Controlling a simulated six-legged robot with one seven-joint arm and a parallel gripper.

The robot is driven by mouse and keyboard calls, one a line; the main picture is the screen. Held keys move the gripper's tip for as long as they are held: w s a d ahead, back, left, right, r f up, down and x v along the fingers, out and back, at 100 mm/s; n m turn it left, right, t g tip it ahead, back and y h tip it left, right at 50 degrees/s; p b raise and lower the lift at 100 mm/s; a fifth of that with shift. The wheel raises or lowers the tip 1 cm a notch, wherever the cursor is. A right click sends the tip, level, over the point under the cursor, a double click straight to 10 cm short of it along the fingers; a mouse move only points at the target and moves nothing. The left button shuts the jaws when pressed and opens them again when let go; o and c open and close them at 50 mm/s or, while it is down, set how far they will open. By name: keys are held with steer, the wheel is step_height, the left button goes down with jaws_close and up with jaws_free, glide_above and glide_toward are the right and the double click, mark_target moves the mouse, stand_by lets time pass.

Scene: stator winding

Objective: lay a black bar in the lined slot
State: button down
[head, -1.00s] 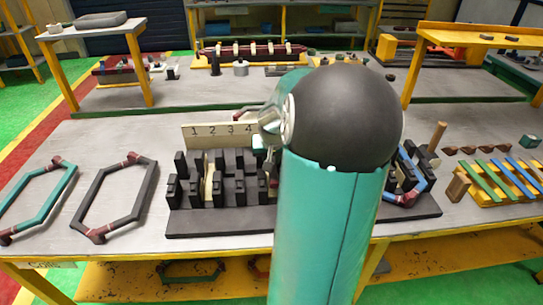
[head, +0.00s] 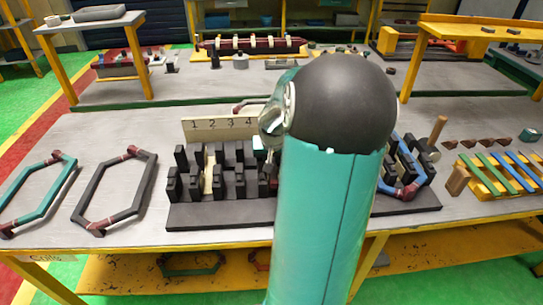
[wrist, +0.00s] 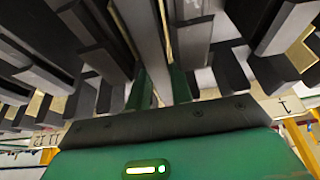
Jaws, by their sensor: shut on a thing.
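My gripper (wrist: 162,84) shows in the wrist view as two green fingers, close together among the posts. The fingers are shut on a dark grey bar (wrist: 151,42), which reaches away between the posts. Which slot lies under the bar, and whether it touches the block, I cannot tell. In the head view my arm hides most of the gripper and the bar.
A black coil frame (head: 113,190) and a teal one (head: 38,193) lie left of the block. A blue coil piece (head: 400,172) sits at the block's right end. A yellow rack (head: 490,180) with coloured strips stands at the right. Clear table lies between the coils and block.

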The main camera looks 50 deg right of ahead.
steer(key=shift+f, duration=0.3)
steer(key=c, duration=1.2)
jaws_free()
steer(key=shift+o, duration=0.2)
steer(key=shift+r, duration=0.85)
steer(key=shift+r, duration=3.7)
steer(key=shift+r, duration=0.1)
